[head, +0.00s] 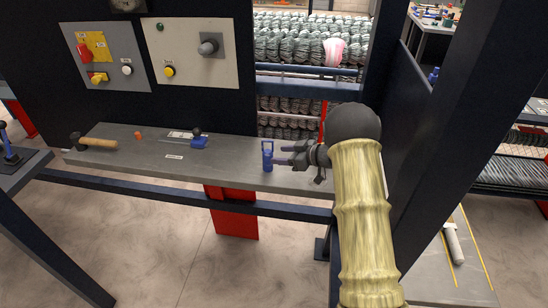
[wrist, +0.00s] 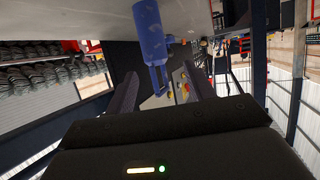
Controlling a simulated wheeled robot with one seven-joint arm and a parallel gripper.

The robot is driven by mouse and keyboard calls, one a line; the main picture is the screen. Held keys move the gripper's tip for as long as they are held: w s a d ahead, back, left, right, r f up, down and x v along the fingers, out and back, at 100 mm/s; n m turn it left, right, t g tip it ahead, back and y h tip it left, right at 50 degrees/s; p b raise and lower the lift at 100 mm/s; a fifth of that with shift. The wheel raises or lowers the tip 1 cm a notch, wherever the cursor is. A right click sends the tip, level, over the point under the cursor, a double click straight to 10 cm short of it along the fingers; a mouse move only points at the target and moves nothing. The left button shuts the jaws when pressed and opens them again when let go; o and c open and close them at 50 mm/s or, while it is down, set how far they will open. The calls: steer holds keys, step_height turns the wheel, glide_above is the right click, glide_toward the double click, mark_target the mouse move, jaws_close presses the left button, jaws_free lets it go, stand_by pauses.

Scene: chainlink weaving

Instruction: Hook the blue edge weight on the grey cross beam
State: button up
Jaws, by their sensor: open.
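The blue edge weight (head: 267,158) stands upright near the front edge of the grey bench, with its loop handle at the top. In the wrist view the weight (wrist: 150,35) appears upside down, its loop pointing between the fingers. My gripper (head: 281,154) is open just right of the weight at about its height. In the wrist view the two fingers (wrist: 160,90) stand apart with the loop ahead of or between them; contact cannot be told. A thin grey bar (head: 300,69) spans the opening behind the bench, above a thicker dark blue beam (head: 298,90); which is the cross beam is uncertain.
The bench (head: 225,165) also holds a hammer (head: 93,144), a small orange piece (head: 138,135) and a blue-handled tool (head: 192,140). Control panels (head: 190,52) are above it. A dark post (head: 375,55) stands right of the opening, close to my arm. Chainlink rolls (head: 290,45) lie behind.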

steer(key=b+v, duration=0.1)
steer(key=v, duration=0.5)
steer(key=shift+w, duration=0.1)
stand_by(0.3)
steer(key=s+d+r+m+t+h, duration=0.2)
steer(key=d+r+m+t+h, duration=0.2)
steer(key=d+r+m+h, duration=0.3)
steer(key=s+f+m+g+h, duration=0.1)
steer(key=s+g, duration=0.1)
steer(key=s, duration=0.8)
steer(key=s+a+f+m+g+h, duration=0.1)
steer(key=s+m+g+h, duration=0.1)
steer(key=s, duration=0.7)
steer(key=s+a+f+m+g+h, duration=0.1)
steer(key=s+g, duration=0.3)
steer(key=s, duration=0.6)
steer(key=shift+s+f+m, duration=0.3)
steer(key=shift+f+m, duration=0.1)
steer(key=shift+f, duration=0.2)
